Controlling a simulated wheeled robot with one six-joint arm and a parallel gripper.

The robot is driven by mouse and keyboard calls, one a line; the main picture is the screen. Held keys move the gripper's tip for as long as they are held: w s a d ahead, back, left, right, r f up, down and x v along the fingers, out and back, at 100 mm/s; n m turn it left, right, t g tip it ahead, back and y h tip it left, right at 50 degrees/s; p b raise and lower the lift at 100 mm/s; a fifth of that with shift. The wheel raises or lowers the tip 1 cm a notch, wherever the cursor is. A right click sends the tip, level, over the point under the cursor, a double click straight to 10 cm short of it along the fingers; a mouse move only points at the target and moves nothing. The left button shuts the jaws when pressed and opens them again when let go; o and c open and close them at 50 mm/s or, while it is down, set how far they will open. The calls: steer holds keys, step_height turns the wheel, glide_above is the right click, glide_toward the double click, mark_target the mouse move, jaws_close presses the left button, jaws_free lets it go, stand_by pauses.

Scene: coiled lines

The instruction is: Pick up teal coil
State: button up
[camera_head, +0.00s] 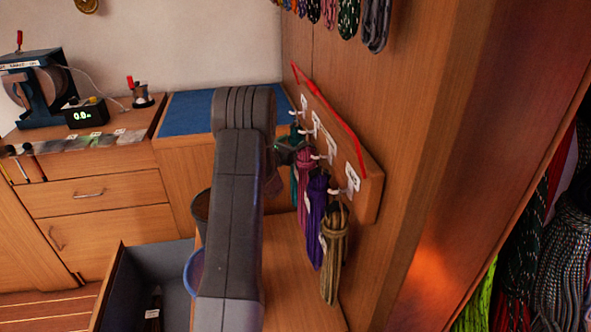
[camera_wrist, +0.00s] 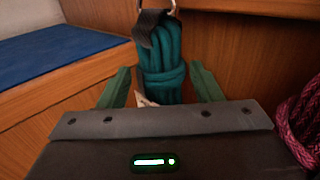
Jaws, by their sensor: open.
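The teal coil (camera_wrist: 162,52) hangs from a metal ring by a black strap in the wrist view, wrapped around its middle. In the head view only a sliver of the teal coil (camera_head: 294,178) shows behind my arm, at the far end of the hook board (camera_head: 372,190). My gripper (camera_wrist: 163,88) is open, with one green finger on each side of the coil's lower part. I cannot tell whether either finger touches it. The coil's lower end is hidden behind the gripper body.
A pink coil (camera_head: 306,165) hangs close to the right of the teal one, then a purple coil (camera_head: 317,220) and an olive-brown coil (camera_head: 334,250). The wooden wall (camera_head: 400,120) stands close on the right. A blue mat (camera_head: 188,113) lies on the counter at left.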

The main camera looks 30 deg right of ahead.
steer(key=shift+x, duration=1.55)
steer(key=shift+c, duration=0.5)
steer(key=shift+s, duration=0.1)
jaws_close()
steer(key=shift+r, duration=0.15)
steer(key=shift+r, duration=0.6)
steer(key=shift+w+a, duration=1)
steer(key=shift+a, duration=2.9)
step_height(320, 180, up, 14)
steer(key=shift+p, duration=0.4)
